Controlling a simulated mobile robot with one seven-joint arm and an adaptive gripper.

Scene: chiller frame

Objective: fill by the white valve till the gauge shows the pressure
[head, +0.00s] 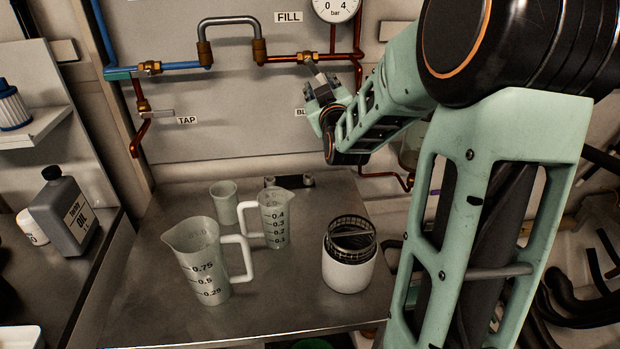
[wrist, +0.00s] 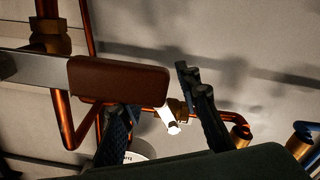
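The white valve's lever (wrist: 168,117) shows in the wrist view, between my fingers in the picture. In the head view its brass body (head: 308,58) sits on the copper pipe right of the FILL label. My gripper (head: 318,88) is just below that valve, fingers pointing up at it. In the wrist view my gripper's fingers (wrist: 160,110) stand apart, and I cannot tell whether either touches the lever. The pressure gauge (head: 336,9) is cut off by the top edge; 0, 4 and bar show, but I cannot read the needle.
A brown-gripped lever (wrist: 118,80) is close in front of the wrist camera. A TAP valve (head: 160,112) is at the left of the panel. Measuring jugs (head: 197,240), a cup (head: 223,202) and a white canister (head: 349,272) stand on the metal shelf (head: 170,320).

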